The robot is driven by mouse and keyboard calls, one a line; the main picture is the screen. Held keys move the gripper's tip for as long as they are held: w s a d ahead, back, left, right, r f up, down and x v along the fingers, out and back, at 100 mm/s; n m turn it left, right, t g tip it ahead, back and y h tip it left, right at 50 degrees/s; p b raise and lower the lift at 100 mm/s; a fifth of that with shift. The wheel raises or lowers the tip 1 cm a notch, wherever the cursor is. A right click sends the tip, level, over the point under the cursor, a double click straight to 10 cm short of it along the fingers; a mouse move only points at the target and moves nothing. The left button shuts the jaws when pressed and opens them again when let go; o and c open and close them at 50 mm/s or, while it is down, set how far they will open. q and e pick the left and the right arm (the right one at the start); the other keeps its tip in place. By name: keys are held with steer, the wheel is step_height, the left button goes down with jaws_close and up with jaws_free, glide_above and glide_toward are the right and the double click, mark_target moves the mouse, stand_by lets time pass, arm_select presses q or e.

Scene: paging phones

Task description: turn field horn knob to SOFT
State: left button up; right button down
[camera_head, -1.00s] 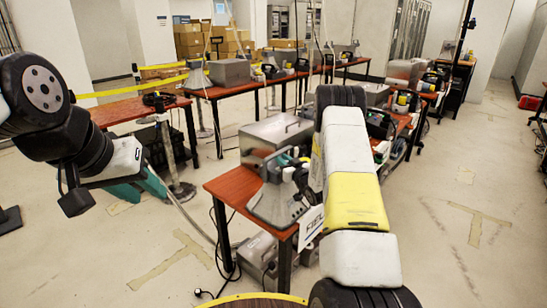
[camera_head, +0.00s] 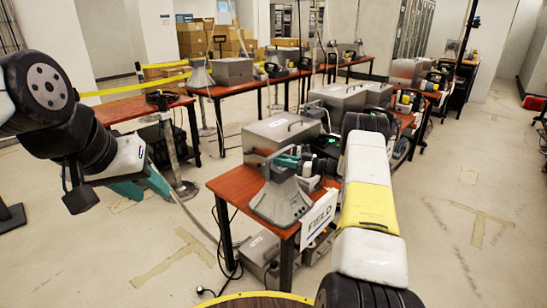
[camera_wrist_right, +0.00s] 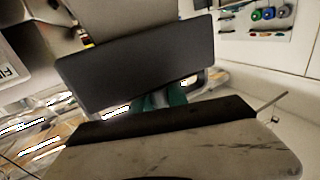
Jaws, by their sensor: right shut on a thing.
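The field horn (camera_head: 278,203) is a grey flared horn on the front wooden table, beside a white sign reading FIELD (camera_head: 319,214). My right gripper (camera_head: 285,161), with teal fingers, is at the top of the horn, and is shut on a small part there. I take this part to be the horn's knob, but it is hidden and its setting cannot be read. In the right wrist view, teal finger parts (camera_wrist_right: 165,99) show between two dark slabs. My left gripper (camera_head: 160,187) hangs left of the table, away from the horn; its jaws are unclear.
A grey metal case (camera_head: 280,134) stands behind the horn on the front table (camera_head: 228,184). More tables with horns and cases run behind. A left wooden table (camera_head: 140,108) holds a dark device. The floor on the right (camera_head: 470,200) is clear.

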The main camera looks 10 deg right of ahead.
steer(key=shift+n+g+y, duration=0.3)
steer(key=shift+n+g, duration=0.2)
steer(key=shift+s, duration=0.1)
steer(key=c, duration=1.3)
jaws_free()
steer(key=v, duration=0.7)
steer(key=shift+d, duration=0.35)
steer(key=shift+s, duration=0.1)
